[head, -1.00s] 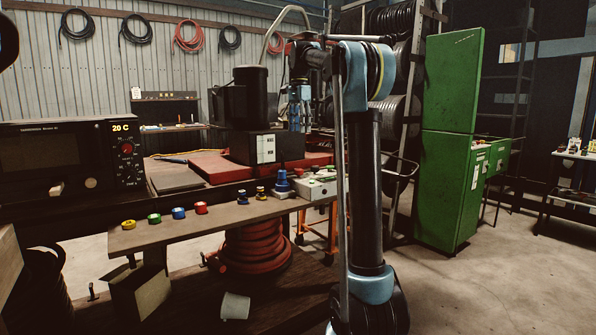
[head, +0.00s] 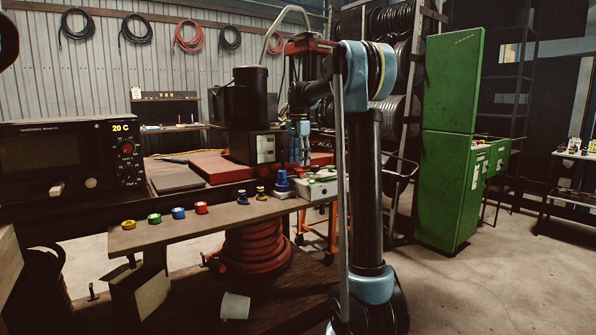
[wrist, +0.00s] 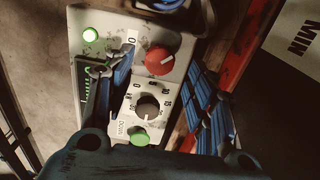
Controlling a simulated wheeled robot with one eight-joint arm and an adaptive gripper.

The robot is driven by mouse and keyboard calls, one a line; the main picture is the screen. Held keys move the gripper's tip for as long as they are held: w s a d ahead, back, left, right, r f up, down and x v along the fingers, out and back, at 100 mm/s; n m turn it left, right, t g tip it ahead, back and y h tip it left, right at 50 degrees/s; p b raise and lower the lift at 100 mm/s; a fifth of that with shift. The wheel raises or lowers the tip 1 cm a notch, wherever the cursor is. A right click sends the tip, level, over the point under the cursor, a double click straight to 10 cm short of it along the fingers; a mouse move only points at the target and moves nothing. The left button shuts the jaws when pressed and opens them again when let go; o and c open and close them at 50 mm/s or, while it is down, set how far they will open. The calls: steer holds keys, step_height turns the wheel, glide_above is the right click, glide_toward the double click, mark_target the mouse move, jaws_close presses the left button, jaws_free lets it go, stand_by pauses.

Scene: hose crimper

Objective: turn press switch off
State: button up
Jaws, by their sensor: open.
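The press control box (wrist: 78,58) fills the middle of the wrist view, with a red rotary switch (wrist: 160,61) bearing a pale pointer line. A "0" mark is printed beside the switch. A green lamp (wrist: 90,34) at the box's corner is lit. My gripper (wrist: 152,82) is open and empty, with one blue finger over the box left of the switch and the other to its right. The switch appears unheld, slightly beyond the fingers. In the head view, my gripper (head: 300,160) points down above the control box (head: 321,190); the switch cannot be made out there.
A black numbered dial (wrist: 148,107) and a green button (wrist: 140,137) sit below the switch on the box. The dark press (head: 252,145) stands behind on a red base. A blue-topped knob (head: 282,180) and several small coloured caps lie along the bench's front edge.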

mark_target(299, 173)
steer(key=shift+f, duration=2)
steer(key=c, duration=1.1)
